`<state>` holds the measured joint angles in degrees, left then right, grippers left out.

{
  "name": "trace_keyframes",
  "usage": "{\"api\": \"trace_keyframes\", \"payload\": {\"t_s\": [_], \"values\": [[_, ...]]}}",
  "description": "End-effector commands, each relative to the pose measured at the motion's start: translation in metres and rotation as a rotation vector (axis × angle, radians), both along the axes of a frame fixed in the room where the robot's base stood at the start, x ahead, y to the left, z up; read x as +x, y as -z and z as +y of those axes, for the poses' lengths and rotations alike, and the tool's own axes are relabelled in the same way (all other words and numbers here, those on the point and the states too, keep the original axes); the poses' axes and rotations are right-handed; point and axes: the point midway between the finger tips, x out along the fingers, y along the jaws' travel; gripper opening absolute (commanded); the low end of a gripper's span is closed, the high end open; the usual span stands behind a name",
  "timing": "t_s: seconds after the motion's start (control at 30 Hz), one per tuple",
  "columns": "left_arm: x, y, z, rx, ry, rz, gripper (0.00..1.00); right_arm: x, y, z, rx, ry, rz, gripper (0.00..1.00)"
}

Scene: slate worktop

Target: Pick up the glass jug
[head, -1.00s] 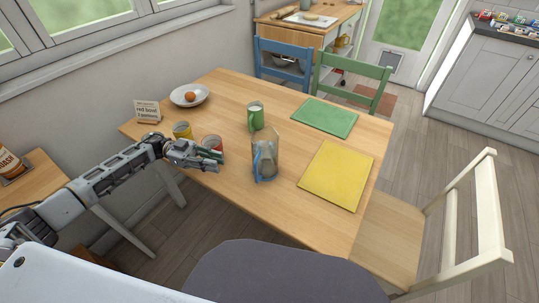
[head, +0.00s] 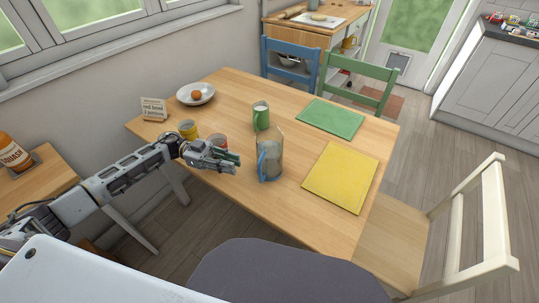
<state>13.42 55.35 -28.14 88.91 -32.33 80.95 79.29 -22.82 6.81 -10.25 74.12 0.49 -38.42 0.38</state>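The glass jug (head: 273,150), clear with a blue handle, stands upright on the wooden table near its front edge. Its handle faces left and toward me. My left gripper (head: 237,163) is just left of the jug, pointing at its handle side. Its fingers look parted with nothing between them, and a small gap shows between the fingertips and the jug. My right gripper is not in view.
A green mug (head: 261,117) stands behind the jug. A yellow mat (head: 341,177) and a green mat (head: 330,118) lie to the right. A bowl (head: 195,93) is at the back left.

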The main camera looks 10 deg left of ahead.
Motion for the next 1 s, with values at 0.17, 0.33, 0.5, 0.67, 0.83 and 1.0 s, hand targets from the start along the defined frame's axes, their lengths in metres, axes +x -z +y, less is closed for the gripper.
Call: {"api": "trace_keyframes", "payload": {"t_s": [0.17,0.33,0.5,0.67,0.83,1.0], "values": [[-0.003,-0.001,-0.025,-0.002,0.002,-0.001,0.21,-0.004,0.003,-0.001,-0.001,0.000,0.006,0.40],[-0.004,0.000,-0.042,-0.002,0.001,0.000,0.21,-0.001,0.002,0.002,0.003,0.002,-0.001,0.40],[-0.005,0.000,-0.049,0.000,0.000,0.000,0.21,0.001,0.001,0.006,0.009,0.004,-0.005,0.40],[-0.005,0.000,-0.049,0.000,0.000,0.001,0.21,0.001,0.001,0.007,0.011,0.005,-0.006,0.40],[-0.005,0.000,-0.050,-0.001,0.000,0.000,0.21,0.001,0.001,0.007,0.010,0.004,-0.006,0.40],[-0.006,0.000,-0.059,-0.003,0.001,0.000,0.21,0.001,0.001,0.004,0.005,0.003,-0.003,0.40]]}}
